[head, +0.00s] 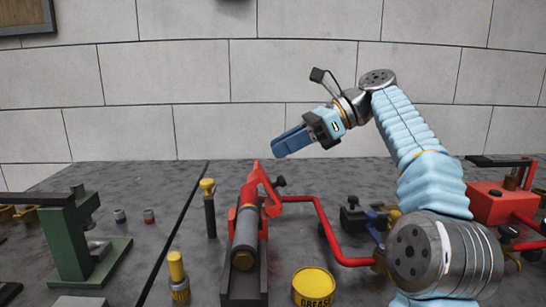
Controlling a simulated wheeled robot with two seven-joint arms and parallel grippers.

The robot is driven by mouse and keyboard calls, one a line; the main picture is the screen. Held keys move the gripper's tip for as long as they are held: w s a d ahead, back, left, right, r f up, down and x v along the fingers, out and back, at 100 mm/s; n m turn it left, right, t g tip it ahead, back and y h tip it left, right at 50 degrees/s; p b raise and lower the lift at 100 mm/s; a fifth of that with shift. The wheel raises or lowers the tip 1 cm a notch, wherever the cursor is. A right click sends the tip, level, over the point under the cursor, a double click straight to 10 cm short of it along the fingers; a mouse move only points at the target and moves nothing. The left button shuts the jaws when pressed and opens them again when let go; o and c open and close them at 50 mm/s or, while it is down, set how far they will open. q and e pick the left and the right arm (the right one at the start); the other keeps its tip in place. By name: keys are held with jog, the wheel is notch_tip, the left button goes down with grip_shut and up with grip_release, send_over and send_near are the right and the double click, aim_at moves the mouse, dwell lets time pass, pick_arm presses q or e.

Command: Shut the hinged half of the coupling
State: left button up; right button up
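The coupling (247,218) is red and sits around a grey shaft in a dark cradle, left of the picture's middle. Its hinged half (265,184) appears to stand raised and tilted, with a dark knob beside it. My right gripper (281,146) is in the air above and behind the coupling, apart from it, with blue fingers pointing down and left. The fingers overlap from this side, so I cannot tell whether they are open; nothing shows between them. My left gripper is not in view.
A yellow grease tin (313,287) stands right of the cradle. A red pipe (326,230) bends past it. Yellow-topped tools (208,204) stand to the left. A green press (75,240) is at far left, and a red pump unit (495,203) at right.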

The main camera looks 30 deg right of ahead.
aim_at(270, 186)
jog(key=o, duration=0.3)
jog(key=s+d+f+y, duration=0.1)
jog(key=d, duration=0.1)
jog(key=s+d+f, duration=0.1)
jog(key=d+f, duration=0.1)
jog(key=s+d+f+y, duration=0.1)
jog(key=d+f, duration=0.1)
jog(key=shift+s+d+f+t+y, duration=0.15)
jog(key=shift+s+t+y, duration=0.15)
jog(key=shift+s+t, duration=0.1)
jog(key=shift+o, duration=0.2)
jog(key=s+d+f+t+y, duration=0.1)
jog(key=s+d+f+t, duration=0.1)
jog(key=s+d, duration=0.15)
jog(key=r+b+x, duration=0.1)
jog(key=b+x, duration=0.1)
jog(key=x, duration=0.9)
jog(key=shift+w+t+y+b, duration=0.3)
jog(key=shift+y+b, duration=0.05)
jog(key=shift+y, duration=0.05)
jog(key=shift+a, duration=0.15)
grip_shut()
